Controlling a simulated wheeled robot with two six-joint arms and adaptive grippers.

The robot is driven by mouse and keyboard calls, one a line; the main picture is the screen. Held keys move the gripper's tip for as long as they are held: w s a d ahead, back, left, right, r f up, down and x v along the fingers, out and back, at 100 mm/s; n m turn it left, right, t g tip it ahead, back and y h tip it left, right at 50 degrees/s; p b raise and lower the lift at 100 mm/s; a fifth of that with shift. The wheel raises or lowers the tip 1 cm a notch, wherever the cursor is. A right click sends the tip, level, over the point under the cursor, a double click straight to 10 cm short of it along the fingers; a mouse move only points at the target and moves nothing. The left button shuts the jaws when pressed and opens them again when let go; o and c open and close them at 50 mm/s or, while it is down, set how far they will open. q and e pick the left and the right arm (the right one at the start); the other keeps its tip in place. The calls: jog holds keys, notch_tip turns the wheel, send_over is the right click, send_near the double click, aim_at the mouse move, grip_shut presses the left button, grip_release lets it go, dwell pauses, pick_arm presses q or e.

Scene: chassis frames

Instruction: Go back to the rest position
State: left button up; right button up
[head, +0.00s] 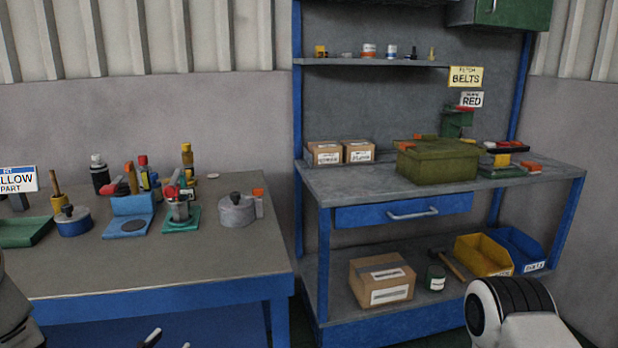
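Two dark, pale-edged tips of my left gripper (168,342) poke up at the bottom edge, in front of the left table's blue front. They stand apart with nothing between them; the rest of the gripper is cut off. A dark piece of my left arm shows at the lower left edge. A white and black link of my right arm (510,315) shows at the bottom right, in front of the bench's lower shelf. My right gripper is out of view.
The left table (150,262) has a clear front; a blue-bodied pot (73,222), a grey pot (237,211) and tools stand behind. The right bench (345,185) carries a green toolbox (437,165) and cartons. A large carton (382,282) and a yellow bin (480,257) sit below.

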pick_arm(q)
jog(key=s+d+f+n+g+y, duration=0.1)
jog(key=s+d+f+g, duration=0.1)
jog(key=s+f+g, duration=0.65)
jog(key=s+d+f+n+g+y, duration=0.1)
jog(key=s+d+f+g+y, duration=0.15)
jog(key=s+f, duration=1.1)
jog(key=s+a+f+n+g+y, duration=0.1)
jog(key=s+a+f+n+g, duration=0.1)
jog(key=s+f+n+g, duration=0.35)
notch_tip(320, 180, up, 14)
jog(key=s+m+p, duration=0.1)
jog(key=p, duration=1.2)
jog(key=shift+s+a, duration=0.2)
jog(key=shift+s, duration=0.1)
